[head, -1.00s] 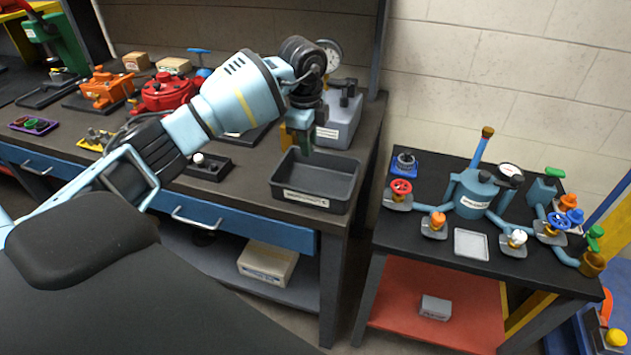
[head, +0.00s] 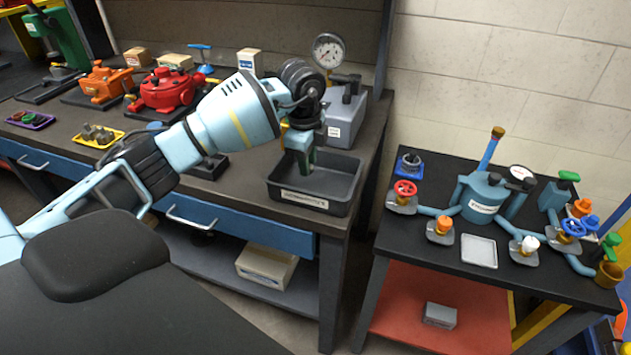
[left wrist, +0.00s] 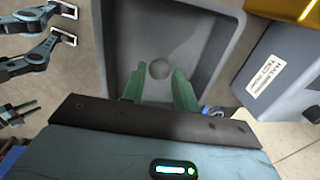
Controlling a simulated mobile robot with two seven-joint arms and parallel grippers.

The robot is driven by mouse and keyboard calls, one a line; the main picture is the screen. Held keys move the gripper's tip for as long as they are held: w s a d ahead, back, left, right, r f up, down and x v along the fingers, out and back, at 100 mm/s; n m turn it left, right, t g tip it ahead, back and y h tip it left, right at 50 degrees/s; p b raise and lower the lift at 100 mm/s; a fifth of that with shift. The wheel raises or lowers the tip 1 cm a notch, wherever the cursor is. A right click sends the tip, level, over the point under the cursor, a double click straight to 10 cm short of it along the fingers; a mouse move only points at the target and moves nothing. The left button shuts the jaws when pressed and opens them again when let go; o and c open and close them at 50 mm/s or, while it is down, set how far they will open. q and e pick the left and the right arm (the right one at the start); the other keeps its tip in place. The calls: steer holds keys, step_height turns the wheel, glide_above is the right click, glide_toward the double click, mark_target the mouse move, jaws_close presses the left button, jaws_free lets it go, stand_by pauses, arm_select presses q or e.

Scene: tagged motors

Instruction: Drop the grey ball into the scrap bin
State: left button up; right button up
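The scrap bin is a dark grey open tray with a white label (head: 340,196), at the right end of the workbench. My left gripper (head: 303,160) points down over the bin, its green fingertips near the bin's opening. In the left wrist view the two green fingers (left wrist: 159,88) stand apart with a gap between them. The grey ball (left wrist: 159,69) shows against the bin floor, just beyond the fingertips, and is clear of both fingers. I cannot tell its exact height. The ball is hidden in the head view.
A grey labelled box (head: 345,115) with a pressure gauge (head: 328,51) stands close behind the bin. A red pump (head: 166,90) and a yellow tray (head: 97,136) are farther left. A second table (head: 400,240) with blue piping stands to the right across a gap.

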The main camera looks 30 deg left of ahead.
arm_select(q)
steer(key=o, duration=0.4)
steer(key=shift+c, duration=0.2)
steer(key=r, duration=0.7)
steer(key=shift+s+d+r, duration=0.1)
steer(key=shift+s+r, duration=0.3)
